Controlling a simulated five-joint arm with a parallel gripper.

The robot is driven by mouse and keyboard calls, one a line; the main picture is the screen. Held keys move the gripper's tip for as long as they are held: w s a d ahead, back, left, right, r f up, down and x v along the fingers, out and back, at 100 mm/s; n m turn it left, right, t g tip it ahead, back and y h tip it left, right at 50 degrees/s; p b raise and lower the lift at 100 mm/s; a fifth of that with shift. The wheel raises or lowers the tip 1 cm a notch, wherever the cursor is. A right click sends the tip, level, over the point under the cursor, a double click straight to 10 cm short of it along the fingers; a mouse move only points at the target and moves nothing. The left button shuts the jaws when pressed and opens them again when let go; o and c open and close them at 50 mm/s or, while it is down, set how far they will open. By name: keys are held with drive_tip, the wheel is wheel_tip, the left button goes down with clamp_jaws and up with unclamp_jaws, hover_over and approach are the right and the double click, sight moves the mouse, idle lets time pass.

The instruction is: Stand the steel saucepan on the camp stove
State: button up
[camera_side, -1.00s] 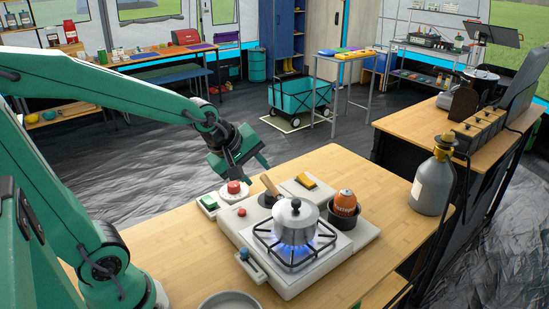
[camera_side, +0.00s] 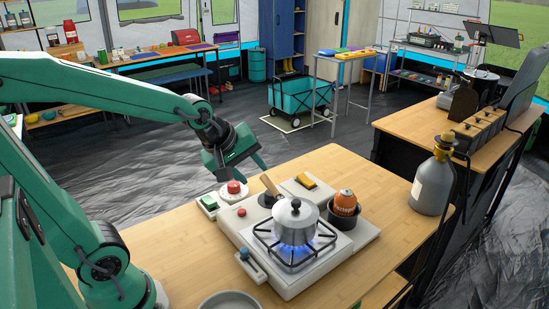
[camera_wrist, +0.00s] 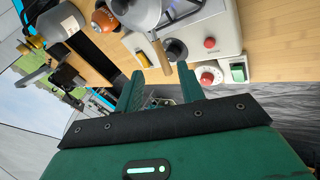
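The steel saucepan (camera_side: 295,222) stands upright on the burner grate of the camp stove (camera_side: 285,283), lid on, with blue flame under it. Its wooden handle (camera_side: 270,186) points toward the back left. The wrist view shows the saucepan (camera_wrist: 143,12) at the top edge, partly cut off, its wooden handle (camera_wrist: 161,54) pointing toward my fingers. My gripper (camera_side: 252,170) is in the air behind and left of the stove, apart from the pan. Its two fingers are spread with nothing between them in the wrist view (camera_wrist: 162,84).
An orange item (camera_side: 344,198) sits in a black cup at the stove's right. A red-knobbed timer (camera_side: 234,188) and a green-topped block (camera_side: 208,203) lie at the table's back left. A grey gas bottle (camera_side: 433,182) stands at right. The front left tabletop is mostly clear.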

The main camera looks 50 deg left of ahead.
drive_tip(key=s+d+r+m+g, duration=0.1)
drive_tip(key=s+d+r+m, duration=0.1)
drive_tip(key=s+m, duration=0.8)
drive_tip(key=shift+s+d+r+m+h, duration=0.35)
drive_tip(key=shift+r+m, duration=0.3)
drive_tip(key=shift+m, duration=1.55)
